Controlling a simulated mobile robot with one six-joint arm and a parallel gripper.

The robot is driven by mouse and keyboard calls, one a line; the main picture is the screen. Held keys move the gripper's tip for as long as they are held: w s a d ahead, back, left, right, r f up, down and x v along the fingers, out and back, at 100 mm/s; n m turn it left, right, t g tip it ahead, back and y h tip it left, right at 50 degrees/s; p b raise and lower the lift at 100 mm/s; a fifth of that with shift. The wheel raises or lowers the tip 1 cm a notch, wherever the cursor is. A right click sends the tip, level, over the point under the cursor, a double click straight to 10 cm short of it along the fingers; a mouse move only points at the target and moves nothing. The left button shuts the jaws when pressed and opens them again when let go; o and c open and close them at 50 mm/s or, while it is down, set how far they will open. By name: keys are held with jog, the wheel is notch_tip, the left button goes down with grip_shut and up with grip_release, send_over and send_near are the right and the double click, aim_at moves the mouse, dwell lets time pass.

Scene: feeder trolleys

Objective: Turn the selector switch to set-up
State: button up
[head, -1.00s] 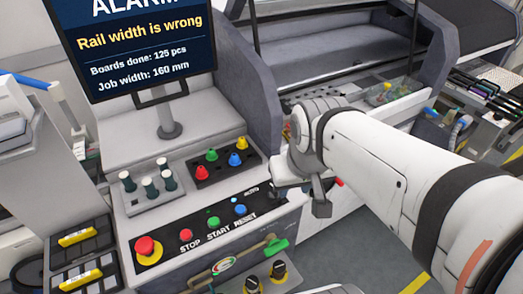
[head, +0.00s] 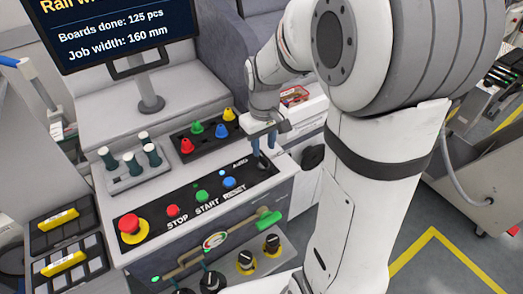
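The control panel (head: 150,212) is a black strip with a red mushroom button on a yellow base and STOP, START and RESET buttons. At its right end, by a small label that seems to read AUTO, the selector switch (head: 261,162) is a small dark shape, mostly covered by my gripper. Which way it points cannot be told. My gripper (head: 263,151) points down over it, its two bluish fingers a little apart and their tips at or just above the switch. I cannot tell whether they touch it.
Colored cones (head: 208,132) stand in a black tray behind the panel, near my gripper. A grey block with capped pegs (head: 133,167) is to the left. Below the panel are a green-handled lever (head: 268,219) and black knobs on yellow plates (head: 246,260).

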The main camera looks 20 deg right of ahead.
aim_at(264, 158)
jog(key=shift+f, duration=2.4)
jog(key=shift+c, duration=0.2)
grip_shut()
